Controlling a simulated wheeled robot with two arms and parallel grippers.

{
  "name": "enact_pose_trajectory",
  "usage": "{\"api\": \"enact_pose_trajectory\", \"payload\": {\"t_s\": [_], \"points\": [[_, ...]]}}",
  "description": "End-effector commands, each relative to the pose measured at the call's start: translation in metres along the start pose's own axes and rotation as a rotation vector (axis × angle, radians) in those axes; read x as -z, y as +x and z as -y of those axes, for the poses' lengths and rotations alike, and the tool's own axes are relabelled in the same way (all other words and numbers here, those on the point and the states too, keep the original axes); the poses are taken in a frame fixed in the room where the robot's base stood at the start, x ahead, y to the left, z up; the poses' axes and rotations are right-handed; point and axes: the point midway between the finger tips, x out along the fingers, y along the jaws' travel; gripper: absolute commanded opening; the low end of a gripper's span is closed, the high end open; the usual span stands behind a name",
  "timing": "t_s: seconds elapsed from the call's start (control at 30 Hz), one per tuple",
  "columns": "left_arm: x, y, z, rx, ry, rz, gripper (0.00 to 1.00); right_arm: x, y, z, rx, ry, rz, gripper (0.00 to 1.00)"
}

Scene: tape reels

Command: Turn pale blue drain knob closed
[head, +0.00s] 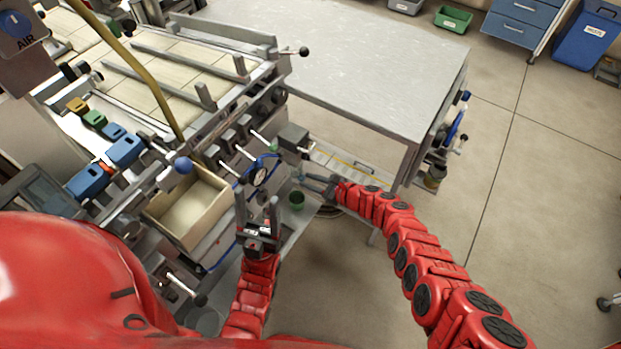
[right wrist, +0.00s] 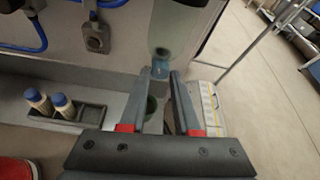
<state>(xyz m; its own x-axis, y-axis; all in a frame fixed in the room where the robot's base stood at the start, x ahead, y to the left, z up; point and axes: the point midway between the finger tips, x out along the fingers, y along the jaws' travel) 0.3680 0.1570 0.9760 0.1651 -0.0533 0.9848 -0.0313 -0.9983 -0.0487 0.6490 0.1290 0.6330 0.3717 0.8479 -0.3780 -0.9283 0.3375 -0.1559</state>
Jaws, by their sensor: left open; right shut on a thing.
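The pale blue drain knob (right wrist: 161,64) shows at the fingertips of my right gripper (right wrist: 167,73), below a clear, greenish bowl (right wrist: 178,28) in the right wrist view. The fingers are close together and shut on the knob, and they hide part of it. Its exact angle cannot be told. In the head view my right gripper (head: 308,184) reaches left from the right, under the machine's edge. My left gripper (head: 257,203) is open and empty, pointing up near the round gauge, apart from the knob.
A dark green cup (head: 297,200) stands just below my right gripper. Blue-capped bottles (right wrist: 62,103) sit in a dark tray (right wrist: 92,114) at left in the right wrist view. A wooden box (head: 219,216) is left of my left gripper. A grey table (head: 380,50) stands behind.

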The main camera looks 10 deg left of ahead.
Motion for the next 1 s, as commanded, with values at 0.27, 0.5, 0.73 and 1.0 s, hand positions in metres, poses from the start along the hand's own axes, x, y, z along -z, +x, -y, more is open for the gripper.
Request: {"api": "enact_pose_trajectory", "payload": {"t_s": [0.27, 0.5, 0.73, 1.0], "points": [[0.0, 0.0, 0.0, 0.0, 0.0, 0.0, 0.61, 0.001, 0.0, 0.0, 0.005, -0.013, -0.001, 0.0], [0.0, 0.0, 0.0, 0.0, 0.0, 0.0, 0.61, 0.0, 0.0, 0.0, 0.005, -0.012, -0.001, 0.61], [0.0, 0.001, 0.0, 0.0, 0.0, 0.0, 0.61, 0.0, 0.0, 0.0, 0.005, -0.012, 0.0, 0.61], [0.004, 0.026, 0.001, 0.0, 0.0, 0.0, 0.61, -0.006, -0.025, 0.002, 0.006, -0.009, 0.0, 0.61]]}}
